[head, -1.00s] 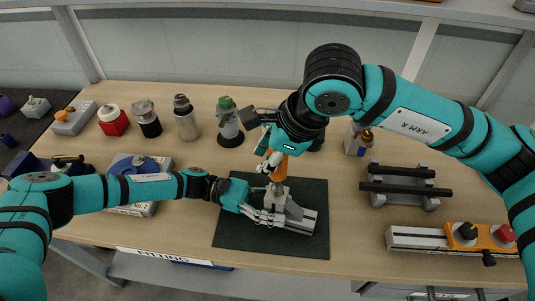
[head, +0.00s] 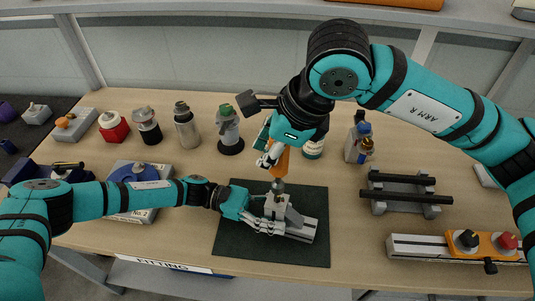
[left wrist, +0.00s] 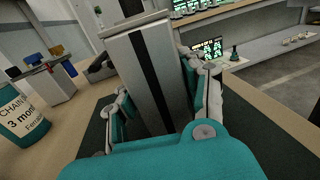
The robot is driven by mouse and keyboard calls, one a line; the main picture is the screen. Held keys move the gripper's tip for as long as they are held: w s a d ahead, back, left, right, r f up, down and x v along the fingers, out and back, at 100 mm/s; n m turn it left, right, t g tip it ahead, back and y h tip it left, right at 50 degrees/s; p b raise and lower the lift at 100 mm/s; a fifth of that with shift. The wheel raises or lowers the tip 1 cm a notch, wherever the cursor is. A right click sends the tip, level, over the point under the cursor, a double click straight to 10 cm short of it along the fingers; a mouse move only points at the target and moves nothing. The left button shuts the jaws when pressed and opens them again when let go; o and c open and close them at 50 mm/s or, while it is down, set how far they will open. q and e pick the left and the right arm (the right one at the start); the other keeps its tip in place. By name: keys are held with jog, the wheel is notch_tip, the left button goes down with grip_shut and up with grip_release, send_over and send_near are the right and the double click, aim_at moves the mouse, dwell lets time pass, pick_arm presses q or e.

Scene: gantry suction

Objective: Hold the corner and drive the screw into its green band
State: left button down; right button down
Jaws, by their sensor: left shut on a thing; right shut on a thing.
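The grey corner (head: 291,213) stands on a dark green mat (head: 232,249), at a slotted aluminium rail (head: 301,231). My left gripper (head: 266,217) is shut on the grey upright part of this work from the left. The left wrist view shows a grey slotted post (left wrist: 150,80) between the fingers (left wrist: 160,118). My right gripper (head: 272,156) is shut on an orange driver (head: 282,162), held upright above the corner. The driver's grey lower end (head: 279,186) is over the top of the corner; I cannot tell whether it touches. The screw and its green band cannot be made out.
Several bottles, one green-capped (head: 229,128), line the back. A teal tub (head: 313,149) stands behind the driver. A rack with black bars (head: 405,192) and a rail with an orange knob unit (head: 486,242) are at right. A blue-topped machine (head: 134,172) sits behind my left arm.

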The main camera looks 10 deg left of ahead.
pick_arm(q)
jog(key=c, duration=0.6)
grip_release()
jog(key=shift+c, duration=0.2)
pick_arm(e)
notch_tip(320, 180, up, 2)
jog(key=shift+r, duration=0.2)
pick_arm(q)
jog(key=a, duration=0.2)
jog(key=w+a, duration=0.1)
jog(key=a, duration=0.4)
jog(key=shift+w+a, duration=0.2)
jog(key=shift+w, duration=0.1)
